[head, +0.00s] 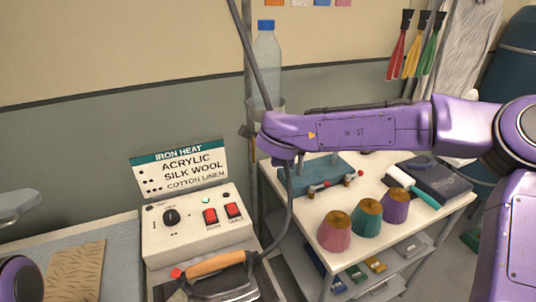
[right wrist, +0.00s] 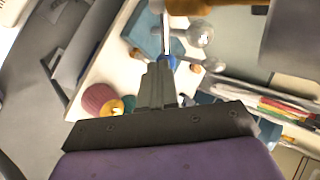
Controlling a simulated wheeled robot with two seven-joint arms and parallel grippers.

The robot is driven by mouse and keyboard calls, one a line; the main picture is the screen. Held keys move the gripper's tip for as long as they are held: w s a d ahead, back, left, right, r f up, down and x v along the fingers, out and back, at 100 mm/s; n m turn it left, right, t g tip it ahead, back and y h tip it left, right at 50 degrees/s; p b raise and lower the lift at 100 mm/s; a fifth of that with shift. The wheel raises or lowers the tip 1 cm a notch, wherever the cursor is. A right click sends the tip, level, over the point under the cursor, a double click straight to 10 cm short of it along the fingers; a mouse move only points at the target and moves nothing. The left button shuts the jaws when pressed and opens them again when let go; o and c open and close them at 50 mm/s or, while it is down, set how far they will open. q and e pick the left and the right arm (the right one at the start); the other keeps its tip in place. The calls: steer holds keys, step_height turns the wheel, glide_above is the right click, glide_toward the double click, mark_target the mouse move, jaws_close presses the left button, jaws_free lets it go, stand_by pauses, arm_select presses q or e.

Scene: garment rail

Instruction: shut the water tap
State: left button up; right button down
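I cannot tell for sure which part is the water tap. In the head view, small brass fittings with red ends (head: 320,187) sit at the front of a teal block (head: 318,174) on the white cart. A clear water bottle (head: 266,66) with a blue cap stands upright on a pole behind my right arm. My right gripper's fingers are hidden in the head view. In the right wrist view, the right gripper (right wrist: 161,72) has its narrow fingers together, close to a small blue part (right wrist: 173,62) by a metal rod (right wrist: 166,35). Contact is unclear.
A control box (head: 193,224) with a dial and red switches stands at left. An iron with a wooden handle (head: 216,264) is in front.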

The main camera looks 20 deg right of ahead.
steer(key=w+d+n+y+p, duration=0.1)
steer(key=w+d+p, duration=0.3)
steer(key=p, duration=0.1)
steer(key=shift+d+t, duration=0.3)
steer(key=shift+d, duration=0.1)
steer(key=shift+w, duration=0.1)
stand_by(0.7)
steer(key=s+d+r+b, duration=0.1)
steer(key=s+d+r, duration=0.1)
steer(key=s+r, duration=0.6)
steer(key=s, duration=0.3)
steer(key=shift+d, duration=0.2)
